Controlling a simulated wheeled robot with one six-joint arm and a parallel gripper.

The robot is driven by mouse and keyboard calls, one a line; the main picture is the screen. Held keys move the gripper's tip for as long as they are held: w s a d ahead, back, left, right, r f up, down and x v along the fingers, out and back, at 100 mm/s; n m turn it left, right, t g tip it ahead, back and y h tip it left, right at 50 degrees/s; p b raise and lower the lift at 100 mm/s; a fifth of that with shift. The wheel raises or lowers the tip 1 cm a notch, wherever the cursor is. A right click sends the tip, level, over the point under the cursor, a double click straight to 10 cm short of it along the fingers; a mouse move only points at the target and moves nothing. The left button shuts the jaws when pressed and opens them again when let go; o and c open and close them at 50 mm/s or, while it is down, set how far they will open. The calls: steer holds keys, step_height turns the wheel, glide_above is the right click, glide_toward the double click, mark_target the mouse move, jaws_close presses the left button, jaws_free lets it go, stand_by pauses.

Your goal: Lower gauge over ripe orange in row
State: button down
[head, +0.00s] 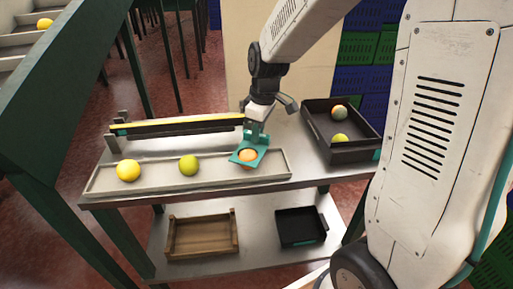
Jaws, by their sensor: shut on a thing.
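My gripper (257,128) is shut on the teal gauge (239,156), a flat plate with a round hole. The gauge is at the right part of the long light tray (107,185), tilted in the picture. An orange fruit (247,156) shows through the hole of the gauge. I cannot tell how far down the gauge sits around it. In the same row, a yellow-green fruit (189,166) lies in the middle and a yellow-orange fruit (128,170) lies at the left. The gripper's fingertips are partly hidden by the gauge's upright part.
A dark rail with a yellow strip (178,125) runs behind the tray. A wooden crate (202,250) and a black tray (301,241) sit on the lower shelf. Green posts stand at the left.

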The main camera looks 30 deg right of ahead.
steer(key=shift+r, duration=2.75)
